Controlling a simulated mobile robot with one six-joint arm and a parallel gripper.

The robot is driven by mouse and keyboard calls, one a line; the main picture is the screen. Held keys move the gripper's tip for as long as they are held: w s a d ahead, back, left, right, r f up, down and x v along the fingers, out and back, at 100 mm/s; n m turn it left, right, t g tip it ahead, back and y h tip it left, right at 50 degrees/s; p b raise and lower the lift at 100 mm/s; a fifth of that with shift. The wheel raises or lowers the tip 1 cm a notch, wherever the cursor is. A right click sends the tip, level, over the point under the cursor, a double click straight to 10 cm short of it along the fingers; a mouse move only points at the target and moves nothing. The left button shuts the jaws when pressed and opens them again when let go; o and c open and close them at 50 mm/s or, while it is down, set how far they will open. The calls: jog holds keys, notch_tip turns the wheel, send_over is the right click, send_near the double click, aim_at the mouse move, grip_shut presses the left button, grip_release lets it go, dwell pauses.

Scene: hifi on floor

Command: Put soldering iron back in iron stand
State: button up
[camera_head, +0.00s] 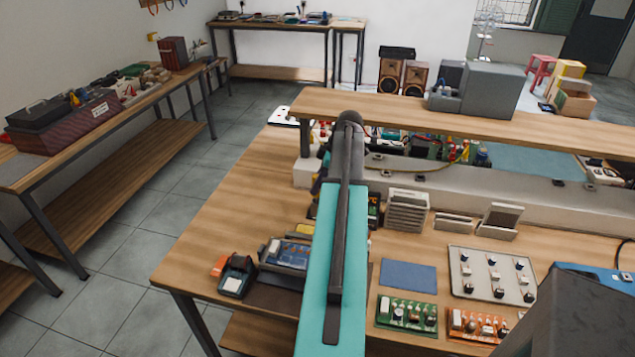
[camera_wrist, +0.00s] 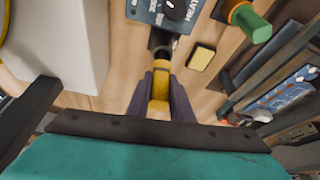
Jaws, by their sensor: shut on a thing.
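In the wrist view my gripper (camera_wrist: 160,95) is shut on the yellow handle of the soldering iron (camera_wrist: 160,80). A dark round part (camera_wrist: 161,42) shows just beyond the handle; I cannot tell whether it belongs to the iron or to the stand. A grey-blue soldering station (camera_wrist: 165,10) with a black knob lies at the top edge. A small yellow sponge (camera_wrist: 201,57) in a dark frame is to the right of the iron. I cannot clearly pick out the iron stand. In the head view my arm hides the gripper and the iron.
A pale block (camera_wrist: 60,45) stands close on the left in the wrist view; a green and orange spool-like thing (camera_wrist: 248,20) is at upper right. In the head view, a raised shelf (camera_head: 440,115) spans the bench, with circuit boards (camera_head: 405,313) at front right. Bare wood (camera_head: 235,210) is at left.

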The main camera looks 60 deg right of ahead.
aim_at(315, 176)
jog(key=shift+f+b, duration=0.6)
jog(key=shift+f, duration=0.65)
jog(key=o, duration=1.6)
jog(key=shift+r+p, duration=1.65)
jog(key=shift+r, duration=1.85)
jog(key=shift+w, duration=0.1)
